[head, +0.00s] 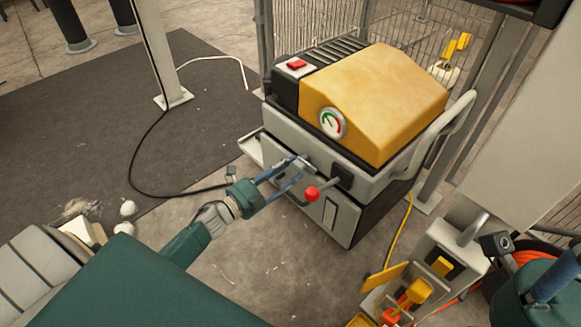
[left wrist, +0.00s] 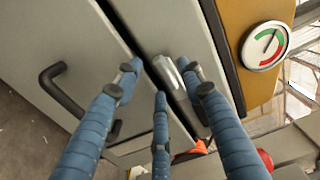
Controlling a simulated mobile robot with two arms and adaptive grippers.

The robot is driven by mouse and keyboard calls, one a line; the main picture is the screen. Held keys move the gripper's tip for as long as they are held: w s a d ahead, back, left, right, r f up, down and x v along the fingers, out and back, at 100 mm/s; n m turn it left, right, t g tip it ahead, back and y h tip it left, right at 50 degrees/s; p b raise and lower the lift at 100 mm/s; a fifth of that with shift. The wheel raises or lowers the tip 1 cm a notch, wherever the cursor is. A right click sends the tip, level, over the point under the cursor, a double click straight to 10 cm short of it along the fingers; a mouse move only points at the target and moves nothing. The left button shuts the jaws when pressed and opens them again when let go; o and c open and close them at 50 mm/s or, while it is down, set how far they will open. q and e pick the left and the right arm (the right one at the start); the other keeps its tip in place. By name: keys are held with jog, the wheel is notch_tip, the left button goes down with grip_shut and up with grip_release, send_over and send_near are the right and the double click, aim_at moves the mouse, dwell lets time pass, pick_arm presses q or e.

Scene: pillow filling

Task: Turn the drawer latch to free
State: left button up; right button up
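The drawer front shows in the left wrist view as a pale grey panel (left wrist: 60,40) with a black bar handle (left wrist: 62,92). A small silver latch-like piece (left wrist: 166,72) sits by the dark gap beside it, partly hidden by my fingers. My left gripper (left wrist: 158,80) has its three blue fingers spread, with the silver piece between the tips; contact cannot be told. In the head view the left gripper (head: 292,170) reaches the front of the grey machine (head: 283,130). A teal part with a blue finger-like piece at the lower right may be my right gripper (head: 553,281); its tips are unclear.
A lever with a red ball (head: 311,194) sticks out close to my left fingers. A yellow hood (head: 385,95) with a round gauge (head: 332,123) tops the machine. A grey unit with yellow parts (head: 437,262) stands at the right. The dark mat (head: 90,130) is mostly clear.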

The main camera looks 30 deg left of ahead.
pick_arm(q)
jog(key=v, duration=1)
jog(key=shift+s+a, duration=0.2)
jog(key=shift+s, duration=0.1)
